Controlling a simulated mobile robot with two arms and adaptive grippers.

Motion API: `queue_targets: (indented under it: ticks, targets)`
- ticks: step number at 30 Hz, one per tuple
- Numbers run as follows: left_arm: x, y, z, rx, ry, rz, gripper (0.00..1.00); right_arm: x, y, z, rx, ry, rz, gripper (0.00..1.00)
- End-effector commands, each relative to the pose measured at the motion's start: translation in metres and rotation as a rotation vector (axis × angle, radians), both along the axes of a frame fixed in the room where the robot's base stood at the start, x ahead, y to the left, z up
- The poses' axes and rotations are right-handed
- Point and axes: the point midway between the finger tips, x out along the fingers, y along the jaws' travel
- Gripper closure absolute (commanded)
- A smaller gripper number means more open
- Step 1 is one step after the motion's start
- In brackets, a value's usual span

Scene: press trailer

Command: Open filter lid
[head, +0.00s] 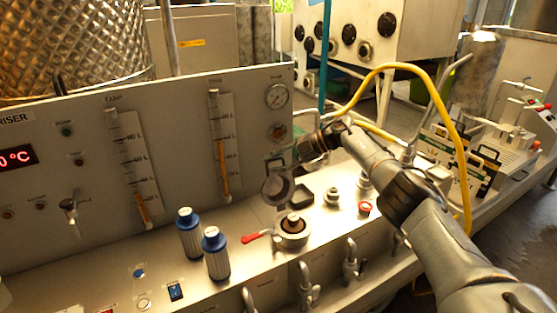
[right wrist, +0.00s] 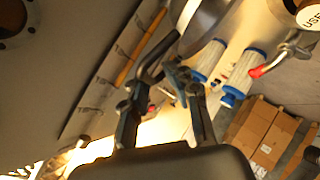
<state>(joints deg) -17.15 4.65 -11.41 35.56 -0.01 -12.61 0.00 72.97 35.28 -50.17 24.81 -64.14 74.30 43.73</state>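The filter housing (head: 293,230) stands on the metal bench, with a dark opening on top and a red-handled lever (head: 257,236) at its left. A round metal lid (head: 278,188) is tilted up behind the housing. My right gripper (head: 300,163) is above and behind the lid, near the panel. In the right wrist view its two fingers (right wrist: 168,72) look apart, with nothing clearly between them. Contact with the lid cannot be told. A curved metal edge, perhaps the lid (right wrist: 203,15), shows beyond the fingers. My left gripper is not in view.
Two blue-capped white filters (head: 216,255) stand left of the housing. The gauge panel (head: 180,150) rises behind the bench. A yellow hose (head: 450,105) arches over my right arm. Taps (head: 351,262) line the front edge. Cardboard boxes (right wrist: 262,135) are on the floor.

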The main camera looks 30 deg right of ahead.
Motion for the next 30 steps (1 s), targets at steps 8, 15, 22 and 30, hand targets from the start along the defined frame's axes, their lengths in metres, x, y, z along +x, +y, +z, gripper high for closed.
queue_targets:
  ticks: [8, 15, 22, 30]
  targets:
    - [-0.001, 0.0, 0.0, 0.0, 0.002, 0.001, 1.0, 0.001, 0.004, 0.002, 0.004, -0.005, 0.004, 0.69]
    - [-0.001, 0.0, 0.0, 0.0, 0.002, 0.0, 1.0, 0.002, 0.003, 0.004, 0.007, -0.01, 0.002, 0.69]
    - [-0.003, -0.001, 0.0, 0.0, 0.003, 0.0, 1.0, -0.002, -0.006, 0.009, 0.006, -0.012, -0.001, 0.69]
    - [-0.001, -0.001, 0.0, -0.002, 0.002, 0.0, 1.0, -0.028, -0.047, 0.035, 0.004, -0.012, -0.003, 0.69]
